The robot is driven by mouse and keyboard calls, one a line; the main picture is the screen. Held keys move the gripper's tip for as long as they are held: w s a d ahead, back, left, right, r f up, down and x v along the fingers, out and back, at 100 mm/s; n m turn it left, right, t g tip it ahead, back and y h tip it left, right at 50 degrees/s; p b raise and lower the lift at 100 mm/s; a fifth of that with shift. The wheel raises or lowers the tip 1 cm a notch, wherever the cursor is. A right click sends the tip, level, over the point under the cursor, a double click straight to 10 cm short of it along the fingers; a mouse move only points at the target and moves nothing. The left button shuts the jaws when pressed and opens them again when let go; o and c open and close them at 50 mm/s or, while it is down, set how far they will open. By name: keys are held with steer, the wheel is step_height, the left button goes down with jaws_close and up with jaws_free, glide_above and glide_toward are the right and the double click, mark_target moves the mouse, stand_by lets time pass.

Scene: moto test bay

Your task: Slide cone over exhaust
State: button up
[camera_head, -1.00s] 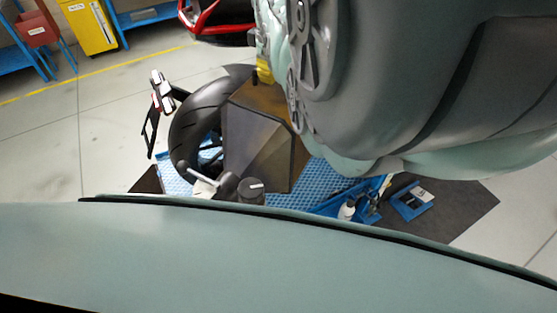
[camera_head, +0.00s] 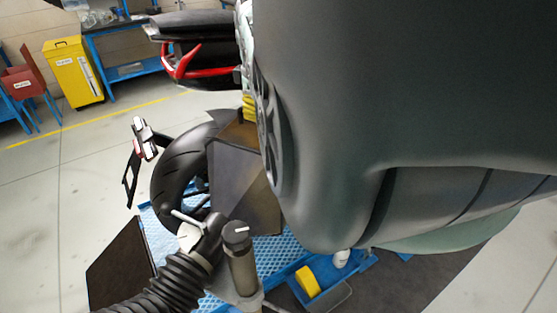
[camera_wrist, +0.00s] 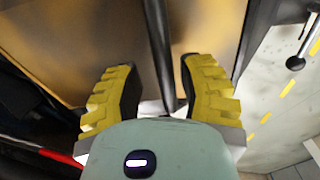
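The cone appears to be the dark brown angular hood (camera_head: 245,180) standing beside a motorcycle's rear tyre in the head view. My gripper's yellow fingers (camera_head: 249,107) show at its upper edge, and my large grey-green arm hides much of the right side. In the wrist view my gripper (camera_wrist: 165,85) has its two ribbed yellow fingers spread apart. A thin dark bar (camera_wrist: 158,45) runs between them, with gaps visible at both sides. Brown panels of the cone (camera_wrist: 70,40) lie beyond the fingers. I cannot make out the exhaust in either view.
The rear tyre (camera_head: 170,180) and plate holder (camera_head: 133,165) are left of the cone. A ribbed black hose (camera_head: 175,285) with a capped post (camera_head: 238,250) stands in front. A blue perforated platform (camera_head: 280,250) lies below. Floor at left is clear.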

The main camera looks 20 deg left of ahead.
steer(key=shift+o, duration=0.3)
steer(key=shift+r, duration=0.15)
step_height(320, 180, up, 12)
steer(key=shift+s+d, duration=0.15)
stand_by(0.6)
